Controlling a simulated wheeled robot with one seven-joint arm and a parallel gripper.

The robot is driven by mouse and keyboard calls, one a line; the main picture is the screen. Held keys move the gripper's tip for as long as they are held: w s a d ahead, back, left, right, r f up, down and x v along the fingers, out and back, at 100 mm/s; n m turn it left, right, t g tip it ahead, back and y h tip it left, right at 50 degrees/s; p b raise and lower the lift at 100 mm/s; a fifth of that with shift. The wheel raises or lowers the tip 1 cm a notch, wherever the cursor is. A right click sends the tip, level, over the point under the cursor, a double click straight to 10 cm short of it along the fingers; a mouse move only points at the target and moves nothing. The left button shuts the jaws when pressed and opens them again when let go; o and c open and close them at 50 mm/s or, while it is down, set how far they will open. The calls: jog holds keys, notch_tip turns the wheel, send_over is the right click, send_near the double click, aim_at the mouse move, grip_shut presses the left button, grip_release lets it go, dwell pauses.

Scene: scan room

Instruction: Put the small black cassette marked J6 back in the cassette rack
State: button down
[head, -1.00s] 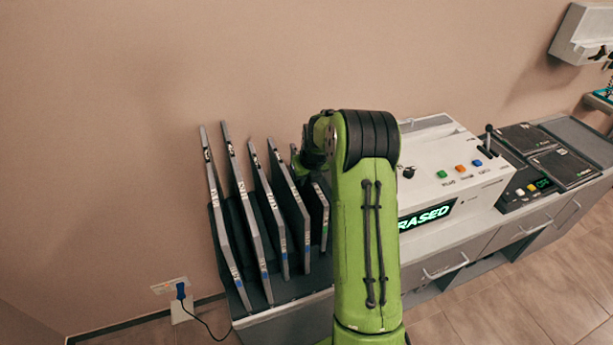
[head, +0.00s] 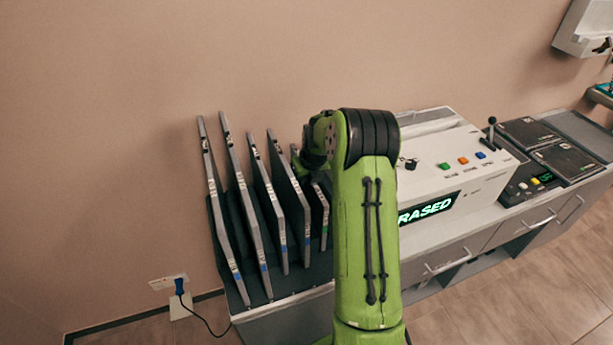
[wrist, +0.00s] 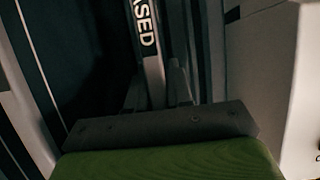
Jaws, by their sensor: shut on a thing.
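In the wrist view my gripper (wrist: 158,88) is shut on the grey edge of a dark, slim cassette (wrist: 148,45), whose edge carries white letters ending in "ASED". I cannot read a J6 mark. In the head view my gripper (head: 313,165) is mostly hidden behind my green arm, at the right end of the cassette rack (head: 290,287). A small cassette with a green mark (head: 324,215) stands just below it, nearly upright at the rack's right end. It appears to be the held one; whether it is fully seated is hidden.
Several larger grey-edged cassettes (head: 227,220) lean in the rack to the left. Right of my arm is a white machine (head: 460,155) with coloured buttons and a green display reading "RASED". Two dark flat panels (head: 566,160) lie farther right. The wall is close behind.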

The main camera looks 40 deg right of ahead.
jog(key=shift+f, duration=0.2)
jog(key=c, duration=0.9)
grip_release()
jog(key=shift+c, duration=0.2)
jog(key=p+v, duration=0.1)
jog(key=v, duration=1.4)
jog(key=shift+r, duration=0.4)
jog(key=shift+s+p, duration=0.1)
jog(key=shift+p, duration=0.2)
notch_tip(320, 180, up, 6)
jog(key=p, duration=0.5)
